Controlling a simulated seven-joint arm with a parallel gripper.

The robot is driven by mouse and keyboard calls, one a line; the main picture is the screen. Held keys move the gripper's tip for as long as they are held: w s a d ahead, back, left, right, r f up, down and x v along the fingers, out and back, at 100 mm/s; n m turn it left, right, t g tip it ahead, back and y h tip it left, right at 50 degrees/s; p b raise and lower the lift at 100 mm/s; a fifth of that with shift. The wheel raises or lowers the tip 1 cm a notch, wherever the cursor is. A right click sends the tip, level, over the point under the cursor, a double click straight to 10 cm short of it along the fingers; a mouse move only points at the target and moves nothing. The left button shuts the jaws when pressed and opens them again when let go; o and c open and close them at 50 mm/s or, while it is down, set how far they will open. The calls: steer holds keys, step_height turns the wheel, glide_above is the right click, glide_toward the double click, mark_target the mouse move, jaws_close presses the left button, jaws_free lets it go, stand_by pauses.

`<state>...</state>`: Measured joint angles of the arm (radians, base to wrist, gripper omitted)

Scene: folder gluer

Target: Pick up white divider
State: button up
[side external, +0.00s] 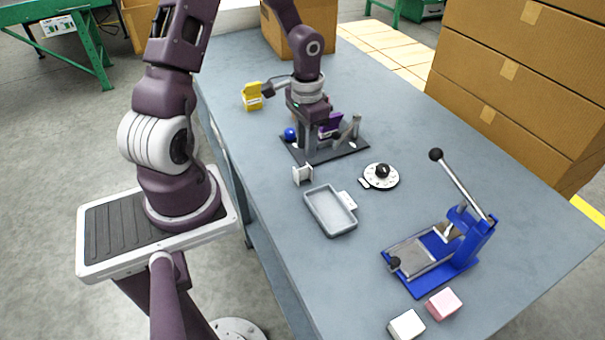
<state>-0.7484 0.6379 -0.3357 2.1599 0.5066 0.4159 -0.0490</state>
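A small white piece with upright sides (303,175), which looks like the white divider, stands on the grey-blue table (235,125). It is just above the grey tray (319,217) in the picture and apart from it. My gripper (308,119) hangs behind the white piece, over or in front of a dark plate with several upright parts (352,149). The fingers blend with those parts, so I cannot tell whether they are open or shut. Nothing of mine visibly touches the white piece.
A round dial with a black knob (381,177) lies to the right. A blue lever press (470,252) stands at the front right, near a pink block (444,304) and a white block (406,326). A yellow holder (252,98) is at the left. Stacked cartons (515,75) stand behind.

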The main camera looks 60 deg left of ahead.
mark_target(303, 174)
steer(key=f, duration=0.4)
steer(key=s+f, duration=0.1)
steer(key=f, duration=0.2)
jaws_close()
